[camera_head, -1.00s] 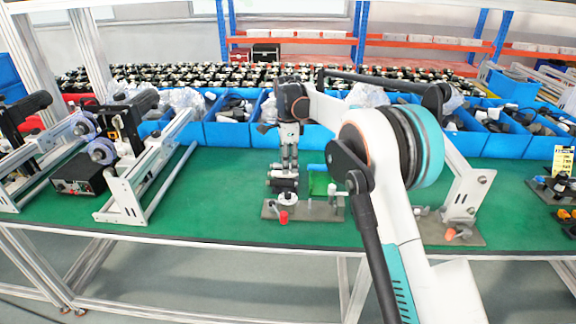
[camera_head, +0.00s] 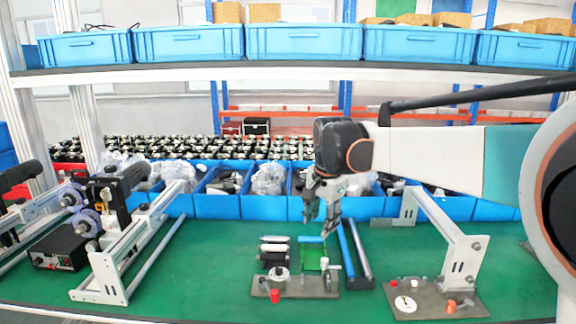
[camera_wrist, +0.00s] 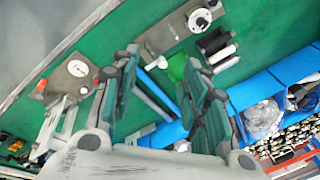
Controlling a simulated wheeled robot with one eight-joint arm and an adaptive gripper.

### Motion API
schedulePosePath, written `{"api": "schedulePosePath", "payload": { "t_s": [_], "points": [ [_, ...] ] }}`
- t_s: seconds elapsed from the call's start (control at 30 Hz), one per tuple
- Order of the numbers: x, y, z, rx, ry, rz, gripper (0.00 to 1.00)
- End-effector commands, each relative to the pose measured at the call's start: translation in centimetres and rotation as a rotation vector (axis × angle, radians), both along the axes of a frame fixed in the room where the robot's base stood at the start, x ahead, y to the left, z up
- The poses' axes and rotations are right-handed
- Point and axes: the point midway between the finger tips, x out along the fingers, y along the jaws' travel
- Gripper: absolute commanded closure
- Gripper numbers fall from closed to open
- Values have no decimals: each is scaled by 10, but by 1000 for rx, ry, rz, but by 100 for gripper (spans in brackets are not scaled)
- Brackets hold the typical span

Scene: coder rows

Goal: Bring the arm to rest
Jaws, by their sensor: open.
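My gripper (camera_head: 322,218) hangs at the end of my white and teal arm, which reaches in from the right in the head view. Its fingers point down above the green workbench, just behind and above a small fixture (camera_head: 330,284) with a green block. In the wrist view my gripper (camera_wrist: 155,85) has its two fingers wide apart with nothing between them. The fixture shows beyond the fingertips in the wrist view (camera_wrist: 172,32).
Blue bins (camera_head: 216,206) line the bench's back. An upper shelf with blue crates (camera_head: 303,43) spans above. A metal frame rig (camera_head: 110,275) stands left, and a bracket on a plate (camera_head: 470,300) stands right. Bare green mat (camera_head: 190,285) lies between.

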Motion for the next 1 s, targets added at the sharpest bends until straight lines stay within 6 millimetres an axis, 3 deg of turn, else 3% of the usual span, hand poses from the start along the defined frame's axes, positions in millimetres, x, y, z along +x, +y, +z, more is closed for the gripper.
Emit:
{"api": "schedulePosePath", "payload": {
  "t_s": [0.2,0.47,0.67,1.0],
  "points": [
    [-63,-33,17,-40,-79,151,58],
    [-138,-65,17,-109,-176,331,58],
    [-196,-85,2,-179,-244,465,58],
    [-282,-110,-46,-320,-346,675,58]
  ]
}}
